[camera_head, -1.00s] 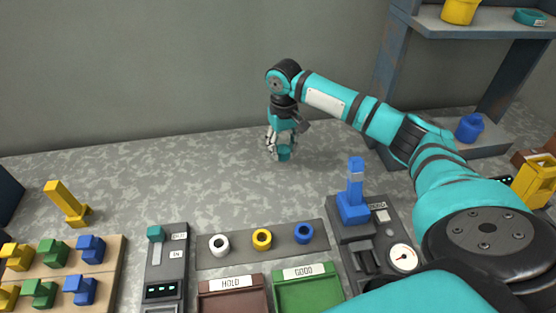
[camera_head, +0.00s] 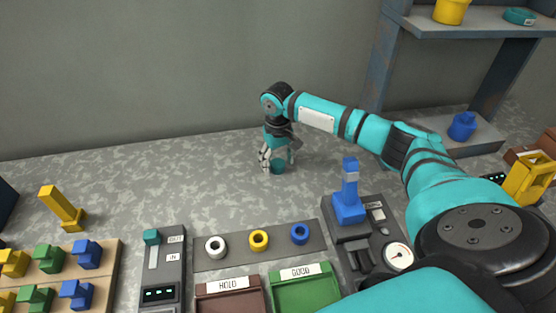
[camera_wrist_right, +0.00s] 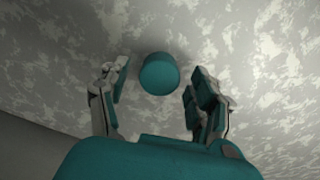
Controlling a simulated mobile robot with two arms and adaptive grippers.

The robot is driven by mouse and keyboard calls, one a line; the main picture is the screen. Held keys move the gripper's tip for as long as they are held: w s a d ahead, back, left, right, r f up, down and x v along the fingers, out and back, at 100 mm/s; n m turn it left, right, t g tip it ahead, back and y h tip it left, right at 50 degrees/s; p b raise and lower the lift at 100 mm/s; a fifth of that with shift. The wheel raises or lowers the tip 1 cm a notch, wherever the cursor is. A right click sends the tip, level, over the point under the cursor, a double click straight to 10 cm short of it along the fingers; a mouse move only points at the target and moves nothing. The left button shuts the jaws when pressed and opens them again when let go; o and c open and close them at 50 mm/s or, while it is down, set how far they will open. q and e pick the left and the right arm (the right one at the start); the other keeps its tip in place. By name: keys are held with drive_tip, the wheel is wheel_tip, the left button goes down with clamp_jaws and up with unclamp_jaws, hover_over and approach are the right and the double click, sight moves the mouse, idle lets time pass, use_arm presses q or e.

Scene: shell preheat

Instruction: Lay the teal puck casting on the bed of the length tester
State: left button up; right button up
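The teal puck casting (camera_head: 277,167) is a short cylinder on the grey mottled table near the wall. My right gripper (camera_head: 278,159) is over it with fingers apart. In the right wrist view, the puck (camera_wrist_right: 159,74) lies between the open fingertips (camera_wrist_right: 160,95), with a gap on each side. Two devices stand at the front: a dark unit with a round dial (camera_head: 398,256) and a blue upright part (camera_head: 348,198), and a narrow grey unit with a teal knob and small display (camera_head: 160,293). I cannot tell for sure which is the length tester. My left gripper is not in view.
A grey strip (camera_head: 279,243) holds white, yellow and blue rings. Red HOLD (camera_head: 228,287) and green GOOD (camera_head: 302,272) trays lie in front. A board with coloured blocks (camera_head: 107,250) and a yellow part (camera_head: 62,208) are at left. Shelves (camera_head: 480,32) stand at right. The middle table is clear.

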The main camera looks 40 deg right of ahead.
drive_tip(key=shift+r, duration=0.15)
wheel_tip(320, 180, up, 11)
drive_tip(key=shift+r+b, duration=0.15)
drive_tip(key=shift+b, duration=0.2)
drive_tip(key=shift+o, duration=0.4)
drive_tip(key=shift+r, duration=0.3)
drive_tip(key=n+b, duration=0.1)
drive_tip(key=n, duration=1.4)
approach(275, 162)
wheel_tip(275, 162, down, 4)
drive_tip(key=f, duration=0.4)
drive_tip(key=shift+s+d+p, duration=0.25)
drive_tip(key=shift+s+p, duration=0.15)
drive_tip(key=shift+w+f, duration=0.1)
drive_tip(key=shift+f, duration=0.5)
clamp_jaws()
